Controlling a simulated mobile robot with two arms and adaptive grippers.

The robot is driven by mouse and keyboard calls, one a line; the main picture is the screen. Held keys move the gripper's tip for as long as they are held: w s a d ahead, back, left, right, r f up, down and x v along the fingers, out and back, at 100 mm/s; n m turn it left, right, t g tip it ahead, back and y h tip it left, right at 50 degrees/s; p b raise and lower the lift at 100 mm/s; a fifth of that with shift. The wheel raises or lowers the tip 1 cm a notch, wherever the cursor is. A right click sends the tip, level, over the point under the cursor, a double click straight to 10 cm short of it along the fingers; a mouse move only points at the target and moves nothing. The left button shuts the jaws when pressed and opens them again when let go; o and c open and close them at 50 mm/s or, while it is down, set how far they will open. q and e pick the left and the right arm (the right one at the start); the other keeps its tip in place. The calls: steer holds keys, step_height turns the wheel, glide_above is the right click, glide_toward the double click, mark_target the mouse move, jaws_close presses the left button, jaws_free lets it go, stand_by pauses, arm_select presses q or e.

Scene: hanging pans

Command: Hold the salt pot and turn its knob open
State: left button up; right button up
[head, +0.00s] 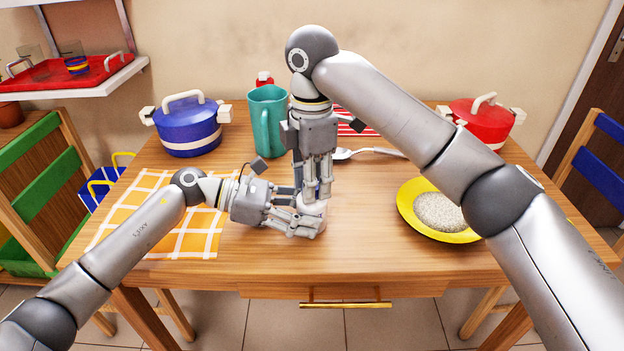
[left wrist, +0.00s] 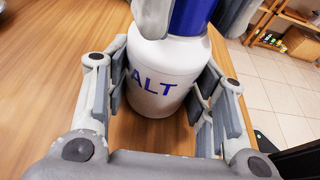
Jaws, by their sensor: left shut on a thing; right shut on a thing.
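The salt pot (left wrist: 160,85) is white with blue lettering, of which "ALT" shows, and has a blue knob (left wrist: 193,18) on top. It stands upright on the table. In the head view, little of the salt pot (head: 313,208) shows between my grippers. My left gripper (head: 308,226) comes in from the left, low over the table, and is shut around the pot's body. Its fingers flank the pot in the left wrist view. My right gripper (head: 318,192) points down from above and is shut on the knob, which it mostly hides in the head view.
A teal pitcher (head: 268,118) stands close behind my grippers. A blue pot (head: 188,127) is at the back left, a red pot (head: 480,119) at the back right. A yellow plate (head: 440,236) of grains lies right, a checked cloth (head: 170,240) left. A spoon (head: 368,152) lies behind.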

steer(key=shift+d, duration=0.1)
steer(key=o, duration=1)
steer(key=shift+o, duration=0.2)
step_height(320, 180, up, 12)
arm_select(q)
steer(key=o, duration=1.1)
steer(key=shift+a, duration=0.15)
